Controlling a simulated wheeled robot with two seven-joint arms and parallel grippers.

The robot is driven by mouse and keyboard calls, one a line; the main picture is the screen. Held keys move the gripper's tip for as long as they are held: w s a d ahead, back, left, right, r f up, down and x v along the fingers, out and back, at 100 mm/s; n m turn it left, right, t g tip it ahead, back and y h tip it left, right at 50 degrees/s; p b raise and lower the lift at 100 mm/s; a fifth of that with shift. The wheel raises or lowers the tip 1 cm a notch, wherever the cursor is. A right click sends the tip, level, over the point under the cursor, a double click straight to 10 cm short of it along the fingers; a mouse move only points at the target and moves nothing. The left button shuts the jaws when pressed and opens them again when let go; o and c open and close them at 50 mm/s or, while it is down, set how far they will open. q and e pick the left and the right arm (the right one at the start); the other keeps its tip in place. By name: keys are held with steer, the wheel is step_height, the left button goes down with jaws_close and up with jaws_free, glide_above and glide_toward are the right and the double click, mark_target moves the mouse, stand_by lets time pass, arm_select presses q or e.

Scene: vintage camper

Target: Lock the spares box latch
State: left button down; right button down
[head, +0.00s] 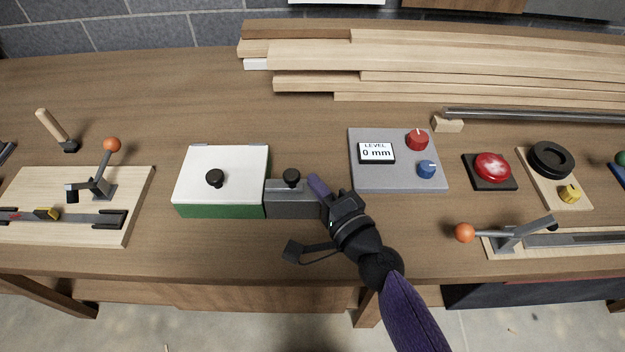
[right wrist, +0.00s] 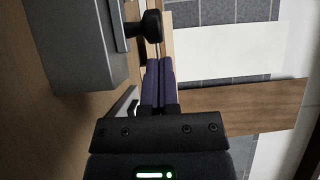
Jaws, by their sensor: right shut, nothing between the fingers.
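The spares box is a green box with a white lid (head: 232,163) and a black knob (head: 215,178) on top; the lid is down. Against its right side stands a grey latch block (head: 292,203) with a smaller black knob (head: 291,177). My right gripper (head: 316,185) has its purple fingers together and empty, just right of the latch knob. In the right wrist view, the closed fingers (right wrist: 158,82) point toward the black knob (right wrist: 150,26) beside the grey block (right wrist: 75,45); whether they touch it is unclear. My left gripper is out of view.
Right of the block is a grey panel (head: 398,180) with a level display and red and blue knobs. A wooden board (head: 40,190) with an orange-tipped lever stands at left. Planks (head: 420,55) lie behind. A red button (head: 492,167) and another lever (head: 465,233) are at right.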

mark_target(288, 182)
steer(key=shift+w+a, duration=0.1)
steer(key=shift+a, duration=0.35)
steer(key=shift+a+f, duration=0.1)
steer(key=shift+a, duration=0.2)
steer(key=a, duration=0.3)
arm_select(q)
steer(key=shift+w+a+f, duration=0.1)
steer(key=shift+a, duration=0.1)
arm_select(e)
steer(key=shift+d, duration=0.1)
